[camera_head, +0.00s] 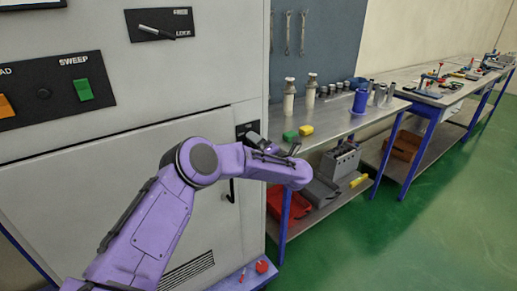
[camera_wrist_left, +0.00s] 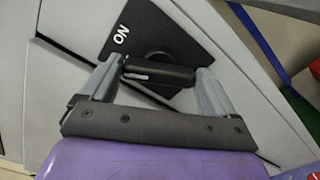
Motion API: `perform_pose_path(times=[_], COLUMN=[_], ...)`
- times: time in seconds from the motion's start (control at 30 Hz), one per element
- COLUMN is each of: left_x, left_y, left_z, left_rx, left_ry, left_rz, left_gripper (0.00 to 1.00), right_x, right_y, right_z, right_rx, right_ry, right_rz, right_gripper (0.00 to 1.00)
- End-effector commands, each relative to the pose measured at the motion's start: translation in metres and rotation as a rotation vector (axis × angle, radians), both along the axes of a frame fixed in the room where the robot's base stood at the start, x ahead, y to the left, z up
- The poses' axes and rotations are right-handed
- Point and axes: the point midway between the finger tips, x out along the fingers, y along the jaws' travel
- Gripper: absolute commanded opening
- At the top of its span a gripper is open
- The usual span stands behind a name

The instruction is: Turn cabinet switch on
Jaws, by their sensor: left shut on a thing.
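The cabinet switch is a black bar-shaped handle (camera_wrist_left: 158,74) on a black plate (camera_wrist_left: 168,38) marked ON, seen in the left wrist view. My left gripper (camera_wrist_left: 160,70) is shut on this handle, with a grey finger at each end of the bar. The bar lies nearly level across the wrist picture, and the ON mark is up and left of it. In the head view the top of the switch plate (camera_head: 245,127) shows on the cabinet's right edge; my purple arm hides the handle and most of the grip. My right gripper is not in view.
The grey cabinet (camera_head: 225,65) fills the left, with a LOCK handle (camera_head: 156,31) and a green SWEEP switch (camera_head: 83,90). A metal workbench (camera_head: 345,122) with bottles and blocks stands close on the right. Green floor (camera_head: 430,220) is open at lower right.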

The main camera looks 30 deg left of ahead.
Motion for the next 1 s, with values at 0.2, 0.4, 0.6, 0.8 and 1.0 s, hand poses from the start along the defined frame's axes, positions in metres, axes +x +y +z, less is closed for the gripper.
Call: perform_pose_path(times=[0.2,0.4,0.6,0.8,1.0], left_x=[0.0003,0.0003,0.0005,0.0003,0.0003], left_y=[-0.0012,-0.0014,-0.0013,-0.0013,-0.0012], left_z=[-0.0016,-0.0027,-0.0033,-0.0037,-0.0039], left_rx=[0.073,0.126,0.163,0.182,0.188], left_ry=[0.177,0.309,0.4,0.446,0.461], left_rz=[-0.001,-0.001,-0.002,-0.001,-0.001], left_gripper=[0.59,0.59,0.59,0.59,0.59], right_x=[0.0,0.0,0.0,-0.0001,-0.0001], right_y=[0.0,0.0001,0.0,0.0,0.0], right_z=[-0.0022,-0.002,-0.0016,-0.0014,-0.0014], right_rx=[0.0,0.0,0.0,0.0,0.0], right_ry=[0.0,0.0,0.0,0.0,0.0], right_rz=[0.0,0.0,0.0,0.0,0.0], right_gripper=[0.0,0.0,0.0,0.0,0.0])
